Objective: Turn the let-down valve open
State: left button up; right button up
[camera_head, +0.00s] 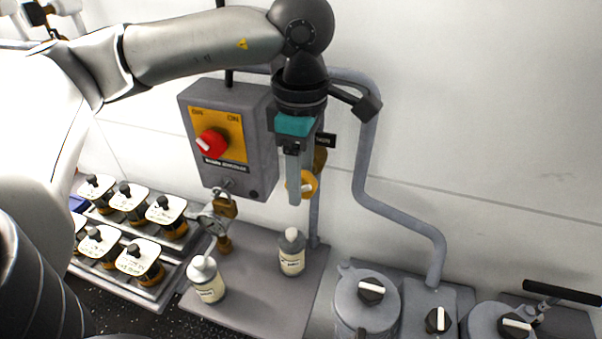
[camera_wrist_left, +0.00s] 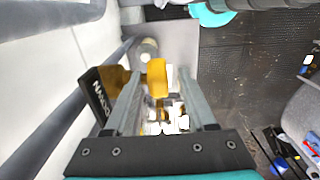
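The let-down valve's yellow handle (camera_head: 308,184) shows behind my left gripper in the head view, with a dark label (camera_head: 325,141) beside it. In the left wrist view the yellow handle (camera_wrist_left: 157,78) appears between the fingertips, with the brass body and a label (camera_wrist_left: 101,103) to the left. My left gripper (camera_head: 294,200) points down in front of the valve and hides part of it. Its fingers (camera_wrist_left: 160,75) stand apart, with visible gaps beside the handle. I cannot tell from these views whether either finger touches it. My right gripper is not in view.
A grey switch box (camera_head: 258,130) with a red knob (camera_head: 212,143) is left of the gripper. Grey pipe (camera_head: 368,170) runs right; lidded pots (camera_head: 366,310) stand lower right.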

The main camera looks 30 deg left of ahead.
pick_arm(q)
grip_shut()
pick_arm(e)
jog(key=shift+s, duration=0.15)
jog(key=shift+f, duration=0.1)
